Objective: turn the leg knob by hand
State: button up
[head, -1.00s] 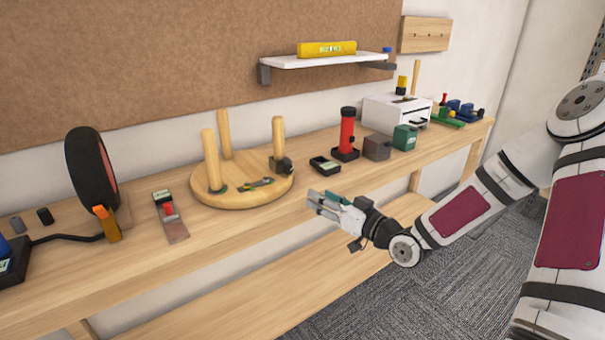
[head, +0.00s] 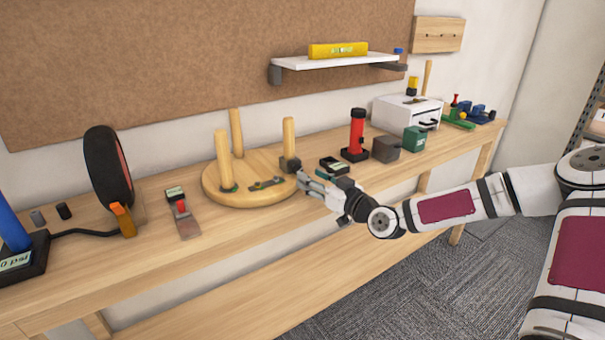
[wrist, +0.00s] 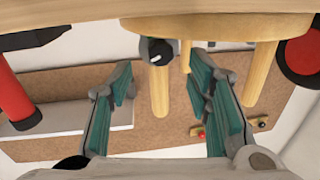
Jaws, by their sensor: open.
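An upturned round wooden stool (head: 225,192) with three legs lies on the bench; its seat edge (wrist: 215,26) spans the top of the wrist view, which is upside down. The dark leg knob (head: 290,164) sits at the foot of the right leg (head: 288,138). In the wrist view the knob (wrist: 158,50) has a black face with a light mark and points toward the camera. My gripper (head: 303,181) is open beside the stool's right edge, close to the knob. In the wrist view its teal-padded fingers (wrist: 160,80) stand either side of the knob's line, apparently not touching it.
A small black tray (head: 334,165), a red flashlight (head: 357,133) and grey and green boxes (head: 414,139) stand right of the stool. The bench front (head: 215,250) is clear.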

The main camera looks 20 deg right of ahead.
aim_at(296, 169)
jog(key=shift+x, duration=2.35)
grip_shut()
